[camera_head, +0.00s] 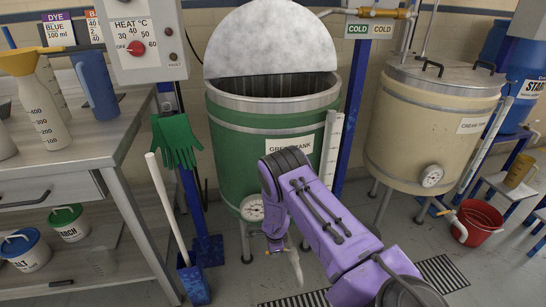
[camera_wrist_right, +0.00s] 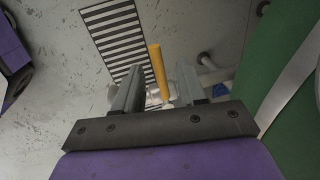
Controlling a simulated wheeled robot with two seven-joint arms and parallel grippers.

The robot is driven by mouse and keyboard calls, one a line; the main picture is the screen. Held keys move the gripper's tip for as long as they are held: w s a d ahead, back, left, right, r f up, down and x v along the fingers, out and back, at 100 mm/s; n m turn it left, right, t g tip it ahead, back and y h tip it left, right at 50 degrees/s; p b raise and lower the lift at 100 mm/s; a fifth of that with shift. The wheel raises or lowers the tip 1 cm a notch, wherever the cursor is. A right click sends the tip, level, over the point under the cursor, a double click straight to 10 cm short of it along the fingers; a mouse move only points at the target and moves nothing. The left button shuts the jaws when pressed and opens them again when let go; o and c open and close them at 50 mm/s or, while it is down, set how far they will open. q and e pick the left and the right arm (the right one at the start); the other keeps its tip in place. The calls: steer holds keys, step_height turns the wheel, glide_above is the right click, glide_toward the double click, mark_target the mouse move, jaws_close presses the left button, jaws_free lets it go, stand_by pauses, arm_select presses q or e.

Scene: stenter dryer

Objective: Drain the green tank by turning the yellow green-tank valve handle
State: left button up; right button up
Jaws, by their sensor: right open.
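The green tank (camera_head: 240,150) stands in the middle of the head view with its pale round lid raised. A round dial (camera_head: 252,208) sits low on its front. My purple right arm reaches in from the lower right and covers the tank's lower right side. In the right wrist view, my right gripper (camera_wrist_right: 160,80) is open. The yellow valve handle (camera_wrist_right: 158,68) stands up between its two fingers, with gaps on both sides. I cannot tell whether the fingers touch it. In the head view the handle is not clearly visible behind my arm. My left gripper is not in view.
The cream tank (camera_head: 425,125) stands to the right, with a red bucket (camera_head: 476,222) beside it. A workbench (camera_head: 95,150) with jugs is at the left. A blue post and a blue long-handled container (camera_head: 192,280) stand left of the green tank. A floor grate (camera_wrist_right: 112,32) lies near the handle.

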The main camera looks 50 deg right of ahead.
step_height(320, 180, up, 10)
steer(key=s+a+p, duration=0.1)
steer(key=p, duration=0.1)
steer(key=shift+s, duration=0.25)
